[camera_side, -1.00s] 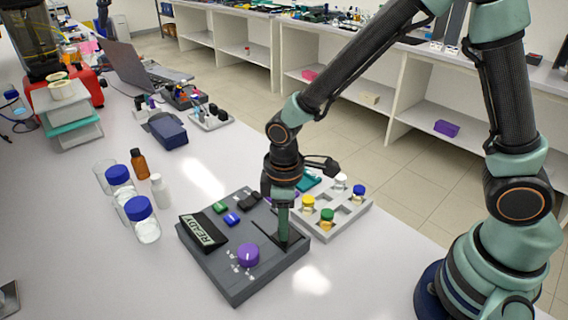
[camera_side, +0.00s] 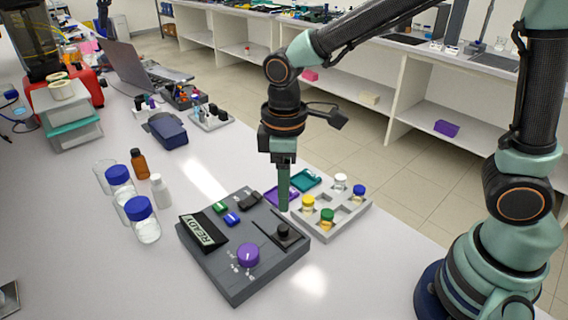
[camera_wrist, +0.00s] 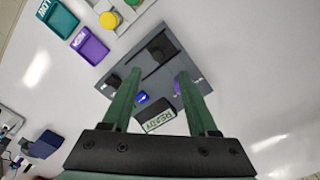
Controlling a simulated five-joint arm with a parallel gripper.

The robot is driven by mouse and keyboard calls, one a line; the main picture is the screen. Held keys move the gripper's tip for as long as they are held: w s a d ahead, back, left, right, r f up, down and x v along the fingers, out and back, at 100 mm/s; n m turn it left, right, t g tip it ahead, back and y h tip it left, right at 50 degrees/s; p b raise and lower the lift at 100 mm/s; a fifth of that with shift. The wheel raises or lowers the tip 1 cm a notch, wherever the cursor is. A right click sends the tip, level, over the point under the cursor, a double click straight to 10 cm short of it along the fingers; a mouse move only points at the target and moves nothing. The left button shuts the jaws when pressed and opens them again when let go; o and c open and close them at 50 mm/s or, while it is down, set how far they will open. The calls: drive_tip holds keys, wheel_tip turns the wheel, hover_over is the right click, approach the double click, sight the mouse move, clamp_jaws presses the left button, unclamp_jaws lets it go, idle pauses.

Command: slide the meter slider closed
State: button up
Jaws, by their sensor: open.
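The dark grey meter rig (camera_side: 213,268) lies on the bench. Its black slider (camera_side: 284,232), a block with a raised knob, sits near the panel's right side beside a thin dark slot. The slider also shows in the wrist view (camera_wrist: 158,52), beyond and between the fingers. My gripper (camera_side: 284,208) is open and empty above the rig, its green fingers pointing down, apart from the slider. In the wrist view my gripper (camera_wrist: 158,77) has its two fingers spread wide over the panel. A purple dial (camera_side: 248,255) and a READY display (camera_side: 204,231) are on the same panel.
A grey rack (camera_side: 343,218) with several capped vials stands right behind the rig. Purple (camera_side: 280,196) and teal (camera_side: 306,180) trays lie beside it. Blue-capped bottles (camera_side: 143,222) stand to the left. The bench in front of the rig is clear.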

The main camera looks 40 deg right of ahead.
wheel_tip(320, 180, up, 3)
drive_tip(key=shift+f, duration=0.2)
drive_tip(key=s+d+r+m+t, duration=0.2)
drive_tip(key=d+r+m, duration=0.1)
drive_tip(key=d, duration=0.4)
drive_tip(key=s+d+r+m+t, duration=0.2)
drive_tip(key=d+r+m+t, duration=0.1)
drive_tip(key=d+m, duration=0.3)
drive_tip(key=shift+s+d+r+t, duration=0.3)
drive_tip(key=shift+d+r, duration=0.35)
drive_tip(key=shift+r, duration=0.1)
idle(0.4)
